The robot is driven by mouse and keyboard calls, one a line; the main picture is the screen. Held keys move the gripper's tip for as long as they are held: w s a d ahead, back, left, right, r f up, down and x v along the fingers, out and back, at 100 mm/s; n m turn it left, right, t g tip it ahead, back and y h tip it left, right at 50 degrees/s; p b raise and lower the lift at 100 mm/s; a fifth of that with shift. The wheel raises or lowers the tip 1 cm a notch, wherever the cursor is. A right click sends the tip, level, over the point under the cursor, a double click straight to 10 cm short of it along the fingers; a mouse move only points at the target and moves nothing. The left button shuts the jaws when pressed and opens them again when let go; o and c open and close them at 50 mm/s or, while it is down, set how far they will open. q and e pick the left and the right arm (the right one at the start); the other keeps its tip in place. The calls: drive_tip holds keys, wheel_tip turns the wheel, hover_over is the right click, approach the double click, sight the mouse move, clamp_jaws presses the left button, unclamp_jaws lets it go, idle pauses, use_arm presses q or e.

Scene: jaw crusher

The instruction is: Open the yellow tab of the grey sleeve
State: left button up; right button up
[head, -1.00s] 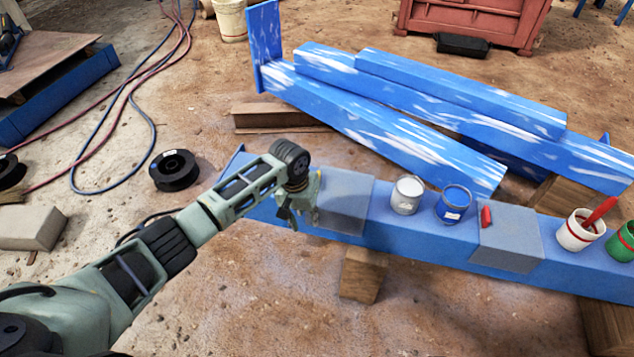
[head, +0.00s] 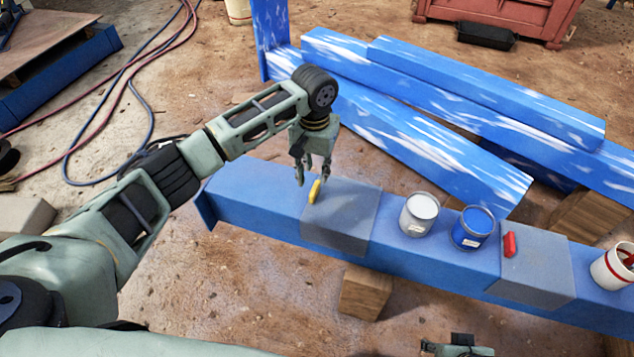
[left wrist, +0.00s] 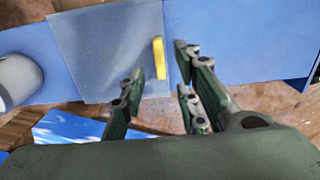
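The grey sleeve (head: 345,222) wraps the blue beam left of the paint cans in the head view. Its yellow tab (head: 315,191) stands near the sleeve's left edge. My left gripper (head: 313,180) hangs just above and behind the tab, with its fingers apart and empty. In the left wrist view the yellow tab (left wrist: 159,57) lies on the grey sleeve (left wrist: 105,45), ahead of the gap between the open fingertips (left wrist: 160,60). I see no contact with the tab. Part of my right gripper (head: 458,346) shows at the head view's bottom edge; its fingers cannot be made out.
A white can (head: 418,215) and a blue paint can (head: 472,229) stand on the beam (head: 255,203). Farther right is a second grey sleeve (head: 540,270) with a red tab (head: 509,244). Painted blue beams (head: 430,145) lie behind. Wooden blocks (head: 364,292) support the beam.

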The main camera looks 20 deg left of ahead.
sight(314, 187)
use_arm(q)
wheel_tip(314, 187, down, 6)
drive_tip(key=shift+s+r+b, duration=0.1)
drive_tip(key=shift+b, duration=0.65)
drive_tip(key=shift+f, duration=0.5)
use_arm(e)
drive_tip(key=v, duration=0.6)
drive_tip(key=shift+r, duration=0.4)
use_arm(q)
drive_tip(key=shift+c, duration=0.2)
use_arm(e)
drive_tip(key=shift+d, duration=0.1)
use_arm(q)
clamp_jaws()
